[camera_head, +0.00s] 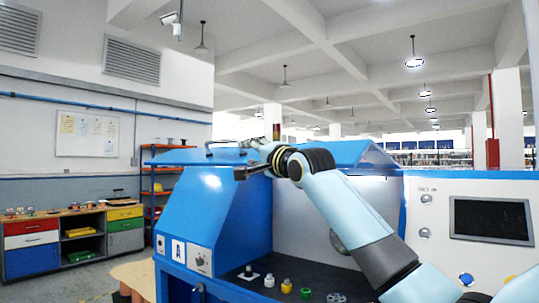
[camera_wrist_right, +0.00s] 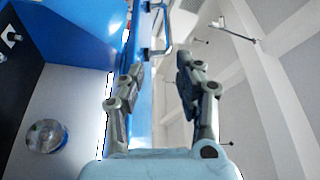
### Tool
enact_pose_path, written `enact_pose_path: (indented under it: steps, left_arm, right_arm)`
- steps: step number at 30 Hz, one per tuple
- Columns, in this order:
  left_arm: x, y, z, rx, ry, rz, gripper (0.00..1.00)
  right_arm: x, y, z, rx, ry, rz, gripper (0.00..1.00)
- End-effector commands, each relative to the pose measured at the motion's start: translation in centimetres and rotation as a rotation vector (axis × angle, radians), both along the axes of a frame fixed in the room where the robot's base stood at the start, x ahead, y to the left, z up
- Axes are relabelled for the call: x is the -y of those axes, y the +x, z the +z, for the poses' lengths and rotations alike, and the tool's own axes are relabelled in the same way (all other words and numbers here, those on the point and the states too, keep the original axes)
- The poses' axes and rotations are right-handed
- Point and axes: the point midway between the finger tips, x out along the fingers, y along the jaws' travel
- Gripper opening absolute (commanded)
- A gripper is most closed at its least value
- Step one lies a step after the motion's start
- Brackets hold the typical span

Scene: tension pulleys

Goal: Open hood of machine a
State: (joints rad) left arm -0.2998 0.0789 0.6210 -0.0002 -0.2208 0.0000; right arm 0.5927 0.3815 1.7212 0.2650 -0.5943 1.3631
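Machine a (camera_head: 205,215) is a blue machine with an "A" label (camera_head: 178,250) on its front. Its blue hood (camera_head: 345,153) lies along the top, and a grey bar handle (camera_head: 222,147) sits near the hood's left part. My right gripper (camera_head: 243,160) is beside the handle, with its arm reaching in from the lower right. In the right wrist view the gripper (camera_wrist_right: 160,85) is open, its two fingers apart. The handle (camera_wrist_right: 155,48) shows ahead, between the finger directions, and the blue hood (camera_wrist_right: 142,105) runs behind the left finger. My left gripper does not show.
Several small parts, including a yellow one (camera_head: 286,286), stand on the machine's dark floor. A control panel with a dark screen (camera_head: 491,221) is at the right. A workbench with coloured drawers (camera_head: 75,238) and an orange shelf (camera_head: 160,185) stand at the left.

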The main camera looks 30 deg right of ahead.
Motion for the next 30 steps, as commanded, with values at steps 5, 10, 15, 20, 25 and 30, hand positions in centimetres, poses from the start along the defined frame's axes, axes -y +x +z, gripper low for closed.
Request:
enact_pose_path:
  steps: [5, 10, 15, 20, 25, 30]
  left_arm:
    - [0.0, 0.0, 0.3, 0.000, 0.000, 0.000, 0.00]
    - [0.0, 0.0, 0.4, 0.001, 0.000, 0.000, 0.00]
    - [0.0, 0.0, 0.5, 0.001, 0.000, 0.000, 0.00]
    - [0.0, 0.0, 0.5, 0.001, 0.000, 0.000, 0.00]
    - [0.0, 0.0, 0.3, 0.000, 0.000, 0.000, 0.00]
    - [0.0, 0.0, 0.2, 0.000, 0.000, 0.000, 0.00]
  right_arm:
    - [0.0, -1.4, -0.2, -0.003, -0.003, -0.001, 0.36]
    - [-0.1, -2.7, -0.3, -0.001, -0.002, 0.000, 0.36]
    - [-0.1, -4.0, -0.4, -0.001, -0.003, -0.001, 0.36]
    - [-0.2, -5.2, -0.5, -0.001, -0.003, -0.001, 0.36]
    - [-0.2, -6.6, -0.6, 0.000, -0.004, -0.001, 0.36]
    - [-0.2, -7.7, -0.8, -0.001, -0.003, -0.001, 0.36]
